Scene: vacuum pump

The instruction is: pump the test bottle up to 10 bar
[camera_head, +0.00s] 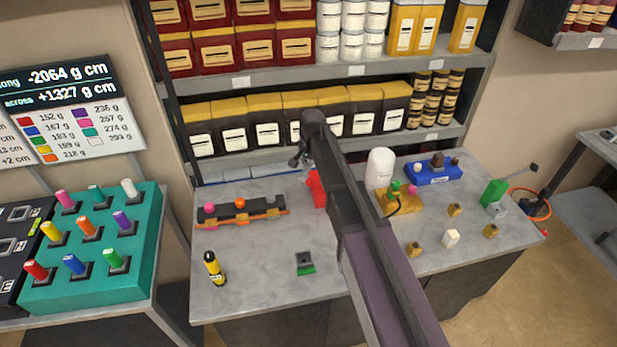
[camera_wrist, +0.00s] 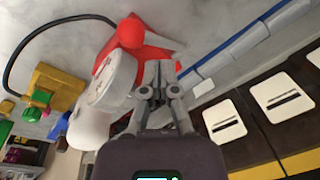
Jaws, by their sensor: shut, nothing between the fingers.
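The red pump (camera_head: 316,190) stands on the grey bench, partly hidden behind my arm in the head view. In the wrist view the red pump (camera_wrist: 153,50) has a round white dial (camera_wrist: 112,82) on it; its reading is not legible. My gripper (camera_wrist: 157,70) is shut and empty, close beside the red part; I cannot tell whether they touch. It also shows in the head view (camera_head: 303,160). The white bottle (camera_head: 380,168) stands upright behind a yellow valve block (camera_head: 392,207) with green and pink knobs. A black hose (camera_wrist: 30,42) runs between the pump and the block (camera_wrist: 55,88).
A rail with pink and orange knobs (camera_head: 241,211), a yellow-black bottle (camera_head: 214,268) and a small green-based block (camera_head: 304,263) are on the left of the bench. A blue block (camera_head: 433,172) and several brass pieces lie right. Loaded shelves (camera_head: 270,165) stand close behind my gripper.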

